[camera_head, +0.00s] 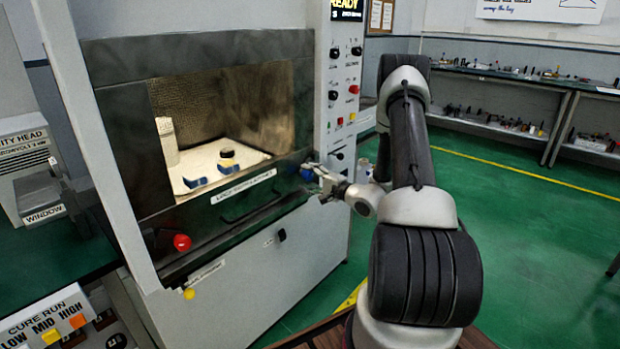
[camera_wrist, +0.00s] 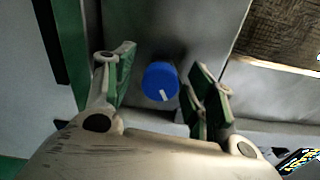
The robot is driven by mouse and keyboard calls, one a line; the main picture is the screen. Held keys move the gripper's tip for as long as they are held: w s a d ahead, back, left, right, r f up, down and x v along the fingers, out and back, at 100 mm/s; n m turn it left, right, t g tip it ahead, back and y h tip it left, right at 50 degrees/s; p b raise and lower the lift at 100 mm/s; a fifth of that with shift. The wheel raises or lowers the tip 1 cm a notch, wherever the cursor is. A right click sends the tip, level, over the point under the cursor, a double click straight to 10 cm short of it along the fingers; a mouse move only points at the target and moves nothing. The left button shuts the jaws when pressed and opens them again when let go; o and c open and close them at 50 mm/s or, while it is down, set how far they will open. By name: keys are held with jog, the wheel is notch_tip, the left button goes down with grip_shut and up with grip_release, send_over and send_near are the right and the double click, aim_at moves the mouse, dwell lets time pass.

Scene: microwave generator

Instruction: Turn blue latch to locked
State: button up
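The blue latch (camera_wrist: 160,81) is a round blue knob with a short white mark at its lower edge, on a dark grey metal panel. In the wrist view it sits between the two green-padded fingers of my gripper (camera_wrist: 162,88), which are spread apart with a gap on each side. In the head view the blue latch (camera_head: 306,172) is at the right end of the microwave door's lower bar, and my gripper (camera_head: 316,174) is right at it from the right. The latch's lettering is not readable.
The microwave door (camera_head: 118,130) appears shut, with objects behind its window. A red knob (camera_head: 181,242) is at the door's lower left. A control panel (camera_head: 340,100) with knobs and buttons rises just above my gripper. Green floor (camera_head: 530,215) is open to the right.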

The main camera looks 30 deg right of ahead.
jog(key=v, duration=1.2)
dwell(0.3)
